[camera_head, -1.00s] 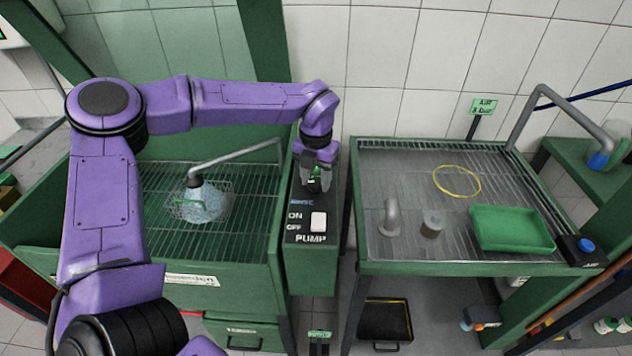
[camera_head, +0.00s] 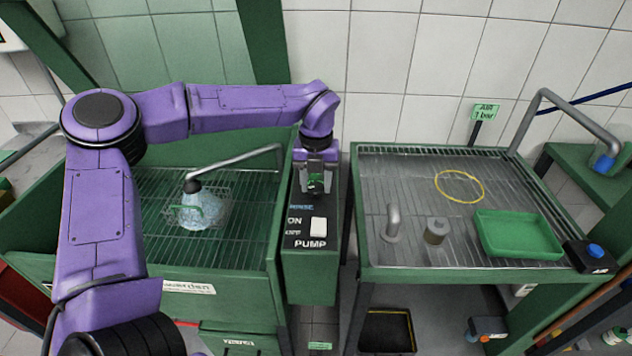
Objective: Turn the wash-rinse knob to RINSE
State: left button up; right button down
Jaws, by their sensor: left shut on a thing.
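The control box (camera_head: 310,262) stands between the wash basin and the drain table. Its top panel carries a white pump switch (camera_head: 318,227) with ON, OFF and PUMP lettering, and a RINSE label (camera_head: 301,206) above. My left gripper (camera_head: 315,190) points down over the upper part of this panel. It is shut on the wash-rinse knob, of which only a small dark and green part shows between the fingers. The knob's pointing direction is hidden. My right gripper is not in view.
The green wash basin (camera_head: 215,306) at left holds a basket (camera_head: 203,211) under a spout (camera_head: 235,163). The drain table (camera_head: 465,273) at right holds a green tray (camera_head: 518,236), a yellow ring (camera_head: 460,186), a bent pipe (camera_head: 391,224) and a small cylinder (camera_head: 436,231).

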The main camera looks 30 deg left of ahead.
aim_at(316, 186)
pick_arm(q)
jog(key=shift+r, duration=0.15)
jog(key=o, duration=1.1)
jog(key=shift+c, duration=0.2)
notch_tip(316, 186, up, 10)
jog(key=b, duration=0.1)
jog(key=shift+r, duration=0.25)
jog(key=shift+f, duration=0.1)
